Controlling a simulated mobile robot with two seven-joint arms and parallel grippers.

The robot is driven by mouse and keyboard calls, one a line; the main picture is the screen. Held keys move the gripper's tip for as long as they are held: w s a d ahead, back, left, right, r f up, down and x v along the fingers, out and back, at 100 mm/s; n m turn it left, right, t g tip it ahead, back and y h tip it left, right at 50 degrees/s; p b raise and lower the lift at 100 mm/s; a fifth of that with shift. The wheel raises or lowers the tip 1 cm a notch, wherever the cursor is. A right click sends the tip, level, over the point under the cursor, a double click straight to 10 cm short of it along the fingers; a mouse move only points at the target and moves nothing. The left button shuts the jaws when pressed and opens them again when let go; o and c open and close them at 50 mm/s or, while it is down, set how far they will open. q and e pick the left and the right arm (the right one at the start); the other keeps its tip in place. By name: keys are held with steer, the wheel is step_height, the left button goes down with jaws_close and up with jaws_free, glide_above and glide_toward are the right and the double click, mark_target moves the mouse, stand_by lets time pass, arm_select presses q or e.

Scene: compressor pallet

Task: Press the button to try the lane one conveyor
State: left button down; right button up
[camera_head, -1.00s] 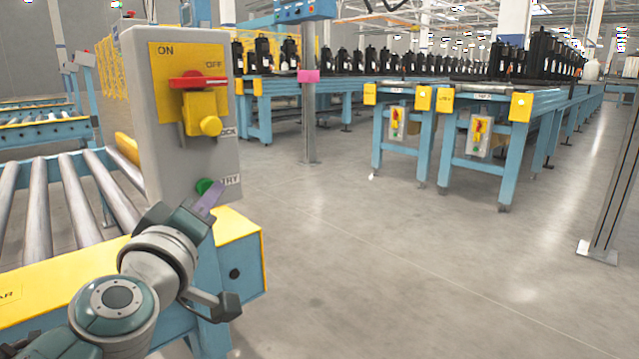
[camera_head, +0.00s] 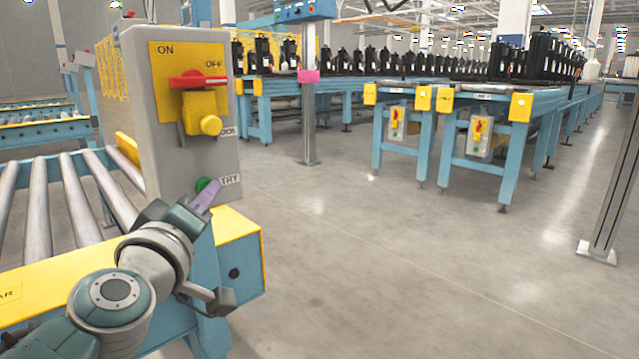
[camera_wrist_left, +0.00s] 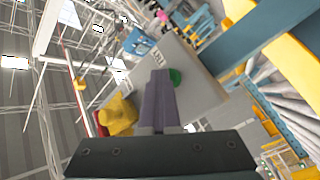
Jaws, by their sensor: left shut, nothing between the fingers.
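A grey control box (camera_head: 170,130) stands at the left on the end of a roller conveyor. Its yellow plate reads ON and OFF and bears a red and yellow switch (camera_head: 200,95). Low on the box is a round green button (camera_head: 203,184) beside a label reading TRY. My left gripper (camera_head: 213,187) is shut and empty, its purple-grey fingers close in front of the button and partly covering it. The left wrist view shows the shut fingers (camera_wrist_left: 158,90) beside the green button (camera_wrist_left: 175,77). I cannot tell whether they touch. My right gripper is out of view.
The conveyor has metal rollers (camera_head: 72,195) and a yellow end rail (camera_head: 240,245) below the box. Blue conveyor tables (camera_head: 500,105) with dark compressors stand farther back. A grey post (camera_head: 613,160) rises at the right. The floor (camera_head: 400,260) between is clear.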

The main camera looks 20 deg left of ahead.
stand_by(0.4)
arm_select(q)
steer(key=shift+s+d+p, duration=0.35)
steer(key=shift+d, duration=0.45)
steer(key=shift+r, duration=0.1)
steer(key=shift+s+d+p, duration=0.2)
steer(key=shift+s+d, duration=0.1)
steer(key=shift+d, duration=0.5)
steer(key=shift+s+d+p, duration=0.15)
steer(key=shift+s+d, duration=0.2)
steer(key=shift+d, duration=0.4)
steer(key=shift+s+d+p, duration=0.2)
steer(key=shift+s+d, duration=0.1)
steer(key=shift+d, duration=0.5)
